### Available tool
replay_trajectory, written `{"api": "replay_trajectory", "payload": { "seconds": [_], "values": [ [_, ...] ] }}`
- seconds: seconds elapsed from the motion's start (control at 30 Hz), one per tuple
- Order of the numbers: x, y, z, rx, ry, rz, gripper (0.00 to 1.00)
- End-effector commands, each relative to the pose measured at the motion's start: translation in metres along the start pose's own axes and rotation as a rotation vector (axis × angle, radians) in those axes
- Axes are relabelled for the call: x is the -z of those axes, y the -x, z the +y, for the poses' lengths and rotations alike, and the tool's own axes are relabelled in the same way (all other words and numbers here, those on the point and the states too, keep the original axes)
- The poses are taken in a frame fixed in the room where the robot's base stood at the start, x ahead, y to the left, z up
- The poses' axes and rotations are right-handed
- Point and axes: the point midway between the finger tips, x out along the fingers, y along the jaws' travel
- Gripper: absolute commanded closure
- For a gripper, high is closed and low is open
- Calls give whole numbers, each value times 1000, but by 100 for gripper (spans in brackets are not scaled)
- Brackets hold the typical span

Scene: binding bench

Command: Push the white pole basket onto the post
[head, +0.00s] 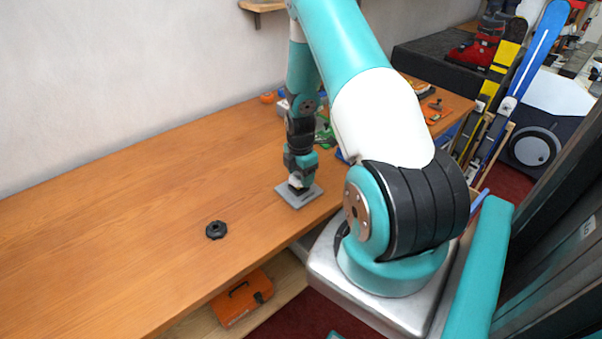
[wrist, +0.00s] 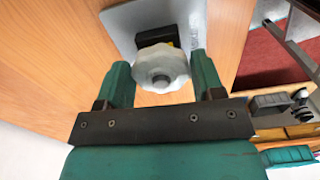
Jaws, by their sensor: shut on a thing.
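The white pole basket (wrist: 160,66) is a round, scalloped disc with a grey round centre in the wrist view. My gripper (wrist: 162,76) has a green finger on each side of it and is shut on it. In the head view my gripper (head: 298,182) points down over a grey plate (head: 308,197) on the bench, with a bit of white at its tip. The plate also shows behind the basket in the wrist view (wrist: 121,22). I cannot make out the post apart from the basket, nor how far the basket sits down on it.
A black knob-like ring (head: 216,230) lies on the wooden bench (head: 120,230) left of the plate. Small coloured items stand behind my gripper. An orange case (head: 241,299) is on the shelf below. The bench's left side is clear. Skis (head: 512,85) lean at the right.

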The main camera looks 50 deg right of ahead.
Motion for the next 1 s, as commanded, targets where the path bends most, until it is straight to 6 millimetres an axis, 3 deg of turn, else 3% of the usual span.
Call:
{"api": "replay_trajectory", "payload": {
  "seconds": [1.0],
  "values": [
    [0,-14,0,0,0,0,61]
  ]
}}
